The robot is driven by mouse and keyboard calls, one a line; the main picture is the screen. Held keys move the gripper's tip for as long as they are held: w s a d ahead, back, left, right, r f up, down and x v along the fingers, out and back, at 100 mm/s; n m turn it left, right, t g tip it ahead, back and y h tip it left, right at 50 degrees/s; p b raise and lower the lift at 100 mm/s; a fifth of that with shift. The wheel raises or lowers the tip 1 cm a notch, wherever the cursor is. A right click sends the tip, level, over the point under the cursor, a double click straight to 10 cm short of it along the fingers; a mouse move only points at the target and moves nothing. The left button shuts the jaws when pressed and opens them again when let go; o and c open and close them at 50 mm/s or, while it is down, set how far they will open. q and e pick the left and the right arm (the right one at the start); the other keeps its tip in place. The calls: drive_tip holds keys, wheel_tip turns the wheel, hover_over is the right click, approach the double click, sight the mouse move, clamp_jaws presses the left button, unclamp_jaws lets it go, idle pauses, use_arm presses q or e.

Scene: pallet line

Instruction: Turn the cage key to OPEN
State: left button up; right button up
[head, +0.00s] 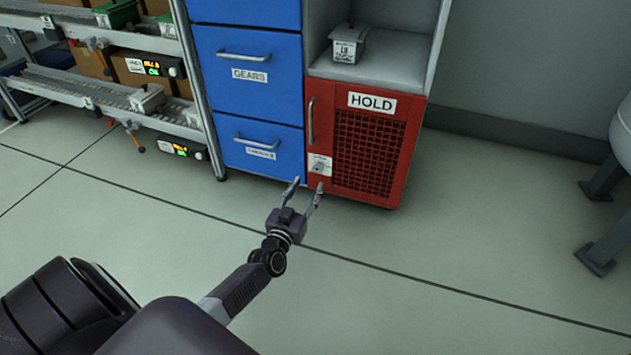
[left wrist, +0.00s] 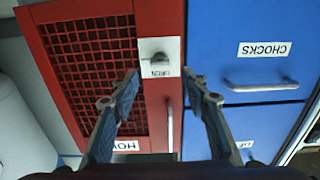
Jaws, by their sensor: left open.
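The cage is a red cabinet door (head: 325,135) with dark mesh and a HOLD sign (head: 372,102); it looks shut. Its small grey key (head: 319,167) sits on a white plate at the door's lower left. In the left wrist view, which is upside down, the key (left wrist: 157,58) is on the plate above the middle; the lettering is too small to read. My left gripper (head: 306,186) is open and empty, just in front of and below the key. In the left wrist view its fingertips (left wrist: 162,80) flank the plate, apart from the key. My right gripper is not in view.
Blue drawers (head: 250,108) stand directly left of the cage. The door's vertical handle (head: 311,120) is above the key. A small box (head: 347,48) sits on the shelf above. A conveyor rack (head: 165,122) is at the far left. The floor (head: 420,265) in front is clear.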

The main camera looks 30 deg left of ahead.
sight(316, 171)
use_arm(q)
drive_tip(key=b+x, duration=0.4)
drive_tip(key=x, duration=0.3)
drive_tip(key=shift+w, duration=0.25)
clamp_jaws()
